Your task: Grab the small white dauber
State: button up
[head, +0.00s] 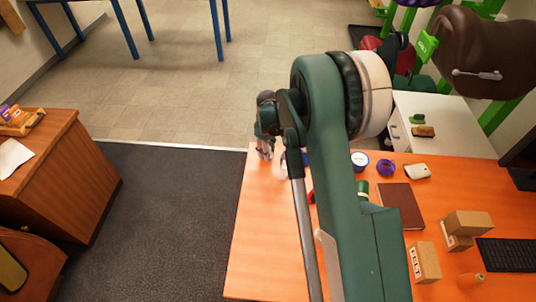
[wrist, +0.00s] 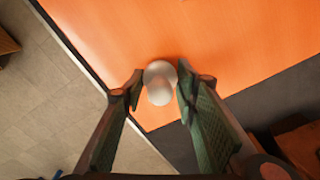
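A small white rounded thing, seemingly the dauber (wrist: 160,83), shows in the wrist view near a corner of the orange table. My gripper (wrist: 160,87) has its two green fingers apart, one on each side of the white thing. I cannot tell whether the fingers touch it or are still above it. In the head view my gripper (head: 266,152) points down over the far left corner of the table. A whitish shape just right of it, partly behind my arm, may be the dauber; it is too small to tell.
The orange table (head: 262,240) is clear along its left side. Right of my arm are a purple roll (head: 385,168), a white-topped round container (head: 360,160), a brown book (head: 401,206) and cardboard boxes (head: 424,262). A wooden cabinet (head: 70,185) stands at left.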

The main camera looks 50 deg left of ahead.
jog(key=shift+c, duration=0.8)
jog(key=shift+r, duration=0.15)
jog(key=shift+r, duration=4.85)
